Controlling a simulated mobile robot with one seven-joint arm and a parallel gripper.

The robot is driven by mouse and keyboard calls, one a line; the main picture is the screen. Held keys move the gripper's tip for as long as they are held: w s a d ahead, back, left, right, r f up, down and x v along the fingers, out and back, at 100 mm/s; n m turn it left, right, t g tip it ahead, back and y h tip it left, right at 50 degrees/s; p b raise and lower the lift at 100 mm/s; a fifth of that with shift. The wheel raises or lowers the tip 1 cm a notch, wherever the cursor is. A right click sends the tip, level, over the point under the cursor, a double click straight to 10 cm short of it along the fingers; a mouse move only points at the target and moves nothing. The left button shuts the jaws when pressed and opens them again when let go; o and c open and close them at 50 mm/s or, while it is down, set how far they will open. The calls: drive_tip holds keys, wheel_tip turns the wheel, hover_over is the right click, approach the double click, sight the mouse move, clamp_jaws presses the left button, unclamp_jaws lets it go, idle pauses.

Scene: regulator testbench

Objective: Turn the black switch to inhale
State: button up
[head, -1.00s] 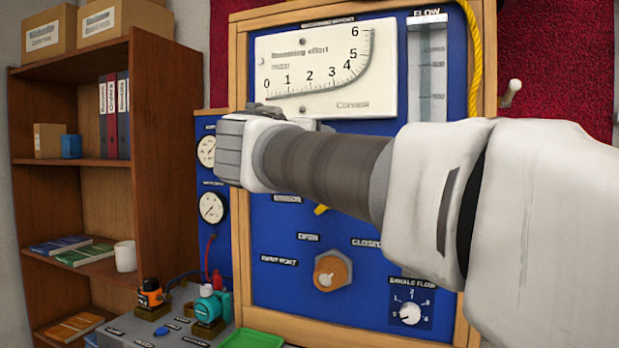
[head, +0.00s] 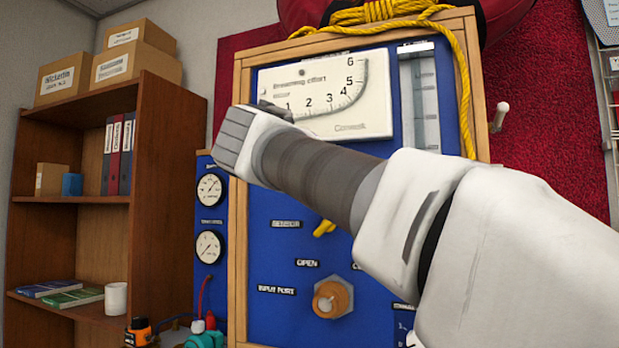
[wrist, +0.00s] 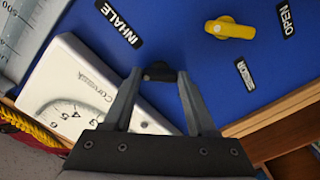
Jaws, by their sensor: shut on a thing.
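The black switch (wrist: 160,71) shows in the wrist view between the fingertips of my gripper (wrist: 158,76), against the blue panel. My gripper is shut on it. The INHALE label (wrist: 119,24) is up and to the left of the switch in the wrist view. In the head view my wrist and forearm cover the switch and the fingers, and lie across the lower left of the white gauge plate (head: 335,95).
A yellow lever (wrist: 230,28) is near the switch, beside the OPEN label (wrist: 286,20). An orange knob (head: 331,299) is lower on the panel. Two dials (head: 210,190) are at its left. A wooden shelf (head: 158,200) stands left. Yellow rope (head: 466,90) hangs at the right.

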idle(0.5)
drive_tip(key=o, duration=1.4)
drive_tip(key=shift+c, duration=0.2)
drive_tip(key=shift+s, duration=0.15)
